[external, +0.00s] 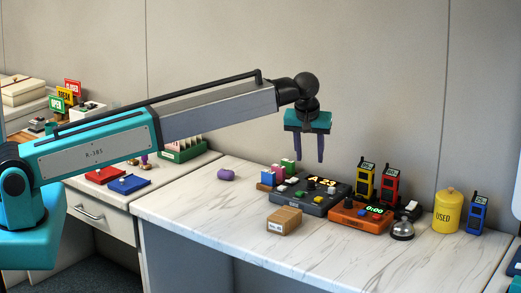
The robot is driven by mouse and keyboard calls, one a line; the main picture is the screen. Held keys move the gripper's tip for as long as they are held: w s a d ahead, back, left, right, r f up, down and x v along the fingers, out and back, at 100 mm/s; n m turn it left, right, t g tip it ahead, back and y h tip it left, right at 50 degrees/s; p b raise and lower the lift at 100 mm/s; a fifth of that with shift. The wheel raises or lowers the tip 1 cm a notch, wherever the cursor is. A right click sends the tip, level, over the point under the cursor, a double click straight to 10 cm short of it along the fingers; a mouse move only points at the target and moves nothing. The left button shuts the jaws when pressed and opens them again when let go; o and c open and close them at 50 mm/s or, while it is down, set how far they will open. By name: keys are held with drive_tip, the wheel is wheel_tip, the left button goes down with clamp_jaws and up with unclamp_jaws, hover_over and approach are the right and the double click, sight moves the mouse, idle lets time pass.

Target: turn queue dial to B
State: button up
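A dark console (318,206) with a lit display (321,182) lies on the white marbled counter. Several small knobs and buttons sit on its top. They are too small to tell which is the queue dial or where it points. The display seems to show letters or digits starting with A, not clearly readable. My gripper (312,159) hangs above the console's back edge in the picture, fingers pointing down. Its two purple fingers are apart with nothing between them, and it touches nothing.
An orange timer box (345,222) reading 0:00 adjoins the console. A cardboard box (284,221) lies in front. Yellow (365,181), red (389,186) and blue (477,213) handsets, a bell (402,231) and a yellow USED canister (447,212) stand rightward. The counter's left part is mostly clear.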

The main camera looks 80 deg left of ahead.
sight(311, 181)
drive_tip(key=p+x, duration=0.2)
drive_tip(key=x, duration=0.8)
drive_tip(key=shift+w+a+f, duration=0.1)
drive_tip(key=shift+a+f, duration=0.05)
drive_tip(key=shift+f, duration=0.1)
drive_tip(key=shift+c, duration=0.2)
clamp_jaws()
